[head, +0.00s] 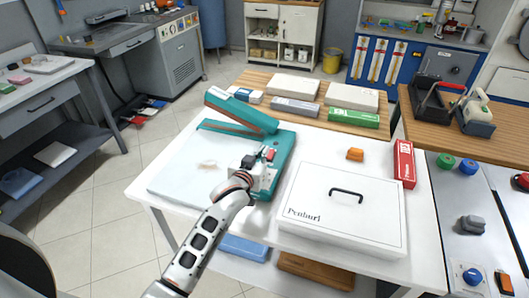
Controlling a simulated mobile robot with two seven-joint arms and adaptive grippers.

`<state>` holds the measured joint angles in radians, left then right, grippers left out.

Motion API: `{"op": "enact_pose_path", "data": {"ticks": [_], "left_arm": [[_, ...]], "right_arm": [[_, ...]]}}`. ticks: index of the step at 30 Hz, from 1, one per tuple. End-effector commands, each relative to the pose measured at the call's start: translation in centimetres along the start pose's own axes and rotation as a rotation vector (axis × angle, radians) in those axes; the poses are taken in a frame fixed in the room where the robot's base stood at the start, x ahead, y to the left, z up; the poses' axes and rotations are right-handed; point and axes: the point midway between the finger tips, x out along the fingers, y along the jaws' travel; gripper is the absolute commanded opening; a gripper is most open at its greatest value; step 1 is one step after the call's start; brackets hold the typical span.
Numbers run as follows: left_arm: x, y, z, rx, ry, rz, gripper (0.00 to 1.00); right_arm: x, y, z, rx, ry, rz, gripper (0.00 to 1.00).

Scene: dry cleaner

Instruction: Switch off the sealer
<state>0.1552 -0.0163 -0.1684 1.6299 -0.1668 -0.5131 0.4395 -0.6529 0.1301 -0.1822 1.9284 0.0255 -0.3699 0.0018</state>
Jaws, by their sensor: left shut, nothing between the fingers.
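The sealer is a teal machine (283,148) on the white table, with its long teal arm (240,108) raised and tilted over a pale work surface. A small red part (268,154), which looks like a switch, shows at its front right corner. My left gripper (251,162) is at that corner, right beside the red part, with its fingers shut and empty. I cannot tell whether the fingers touch the red part, or which position it is in. The gripper and wrist hide part of the sealer's front. My right gripper is not in view.
A white lidded box (345,208) with a black handle stands close to the right of my left gripper. White and green boxes (352,116) stand on the wooden table at the back.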

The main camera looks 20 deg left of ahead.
Motion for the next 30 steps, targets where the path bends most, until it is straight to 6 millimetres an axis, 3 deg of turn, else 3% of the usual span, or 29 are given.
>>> {"op": "enact_pose_path", "data": {"ticks": [4, 12, 18, 30], "left_arm": [[-3.6, 0.1, 1.3, -0.001, -0.006, 0.0, 0.0], [-8.0, 0.1, 1.9, -0.001, -0.004, 0.001, 0.0], [-9.2, 0.1, 2.0, 0.0, -0.004, 0.001, 0.0], [-9.2, 0.1, 1.9, 0.0, -0.003, 0.001, 0.0]], "right_arm": [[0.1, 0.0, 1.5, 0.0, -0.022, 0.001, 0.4], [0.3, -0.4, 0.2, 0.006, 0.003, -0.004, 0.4], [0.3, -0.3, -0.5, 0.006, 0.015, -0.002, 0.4], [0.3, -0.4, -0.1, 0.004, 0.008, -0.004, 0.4]]}}
